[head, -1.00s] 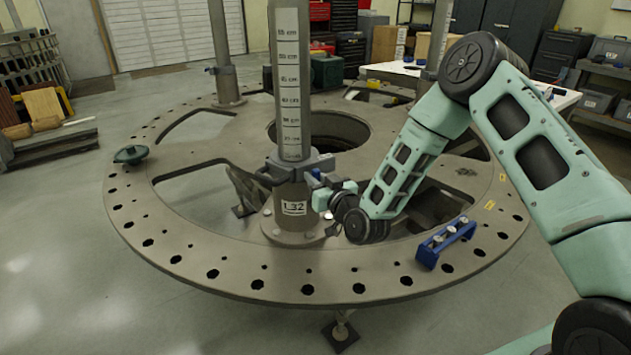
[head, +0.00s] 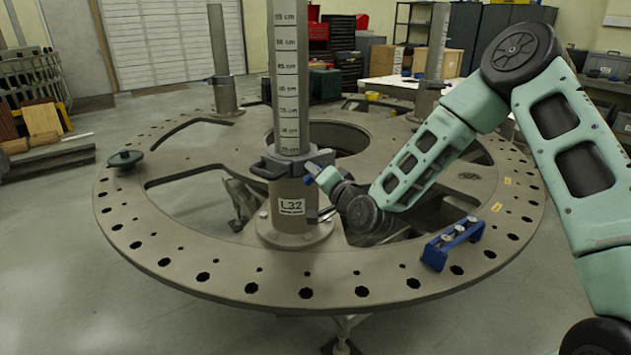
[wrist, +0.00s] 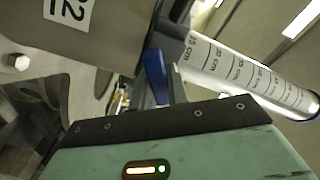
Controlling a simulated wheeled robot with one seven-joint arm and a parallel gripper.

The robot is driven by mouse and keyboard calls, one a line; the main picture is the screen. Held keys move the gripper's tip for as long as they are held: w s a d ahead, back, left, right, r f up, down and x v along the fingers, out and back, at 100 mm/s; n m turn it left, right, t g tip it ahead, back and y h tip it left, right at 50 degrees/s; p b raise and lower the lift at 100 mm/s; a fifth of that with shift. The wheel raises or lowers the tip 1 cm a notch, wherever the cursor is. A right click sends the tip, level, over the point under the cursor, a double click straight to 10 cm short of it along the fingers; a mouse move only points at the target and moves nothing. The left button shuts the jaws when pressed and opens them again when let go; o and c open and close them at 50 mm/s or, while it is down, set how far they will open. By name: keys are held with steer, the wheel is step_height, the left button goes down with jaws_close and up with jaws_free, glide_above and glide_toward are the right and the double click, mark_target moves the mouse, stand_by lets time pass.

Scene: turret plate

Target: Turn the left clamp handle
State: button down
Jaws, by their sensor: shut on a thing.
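The grey clamp (head: 271,166) sits around the front upright post (head: 287,80), just above the base labelled L32 (head: 291,207). Its blue handle (head: 310,180) is on the clamp's right side, and it also shows as a blue bar in the wrist view (wrist: 153,75). My gripper (head: 318,176) reaches in from the right and is shut on the blue handle. In the wrist view the fingers are seen end-on beyond the mint housing, and part of the grip is hidden.
The round turret plate (head: 200,262) with holes and large cut-outs surrounds the post. A blue fixture (head: 452,243) stands on its right front, and a green knobbed disc (head: 125,158) on its left. More posts (head: 221,55) stand behind.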

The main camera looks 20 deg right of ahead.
steer(key=m, duration=0.1)
steer(key=m+b, duration=0.1)
steer(key=m, duration=0.1)
steer(key=m+b, duration=0.1)
steer(key=shift+d+f, duration=0.15)
steer(key=shift+f, duration=0.1)
steer(key=shift+m+b, duration=0.4)
steer(key=shift+m, duration=1)
steer(key=c, duration=1.4)
jaws_free()
steer(key=shift+o, duration=0.2)
